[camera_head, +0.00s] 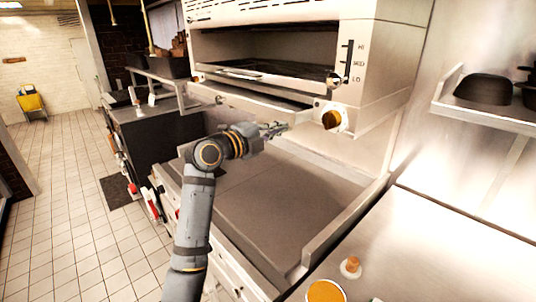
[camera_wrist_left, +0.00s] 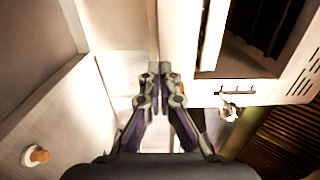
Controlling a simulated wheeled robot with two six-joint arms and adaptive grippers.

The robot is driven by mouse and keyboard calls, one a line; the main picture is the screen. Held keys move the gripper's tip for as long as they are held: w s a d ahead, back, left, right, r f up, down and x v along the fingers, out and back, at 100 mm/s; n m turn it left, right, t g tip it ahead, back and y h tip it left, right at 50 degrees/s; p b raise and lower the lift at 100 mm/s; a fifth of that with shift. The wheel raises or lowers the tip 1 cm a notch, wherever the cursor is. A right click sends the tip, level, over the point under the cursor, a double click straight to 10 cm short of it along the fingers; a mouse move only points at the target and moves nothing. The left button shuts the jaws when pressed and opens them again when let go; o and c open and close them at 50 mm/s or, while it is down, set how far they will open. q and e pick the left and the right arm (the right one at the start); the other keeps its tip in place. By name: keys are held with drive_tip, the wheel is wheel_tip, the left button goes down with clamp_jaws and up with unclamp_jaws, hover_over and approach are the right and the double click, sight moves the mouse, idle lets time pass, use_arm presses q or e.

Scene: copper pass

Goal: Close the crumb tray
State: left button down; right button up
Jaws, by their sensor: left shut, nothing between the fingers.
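The crumb tray (camera_head: 245,101) appears as a long pale metal front low on the grill oven, below its dark opening. It seems to stick out a little from the body; how far is hard to tell. My left gripper (camera_head: 282,127) is just below and in front of the tray's right part. In the left wrist view the gripper (camera_wrist_left: 158,76) has its fingertips together with nothing between them, beside the pale oven front. I cannot tell whether the fingers touch the tray. My right gripper is not in view.
The oven (camera_head: 385,60) has a round orange-centred knob (camera_head: 332,119) close to the right of my gripper. A flat grey worktop (camera_head: 285,195) with a raised edge lies below. A shelf with dark bowls (camera_head: 484,89) is at the right. Tiled floor is open at the left.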

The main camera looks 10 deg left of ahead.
use_arm(q)
drive_tip(key=w, duration=0.1)
drive_tip(key=w+d+b, duration=0.1)
drive_tip(key=w, duration=0.1)
drive_tip(key=shift+w, duration=0.3)
drive_tip(key=shift+w+d, duration=0.15)
drive_tip(key=shift+d, duration=0.45)
drive_tip(key=shift+a, duration=0.2)
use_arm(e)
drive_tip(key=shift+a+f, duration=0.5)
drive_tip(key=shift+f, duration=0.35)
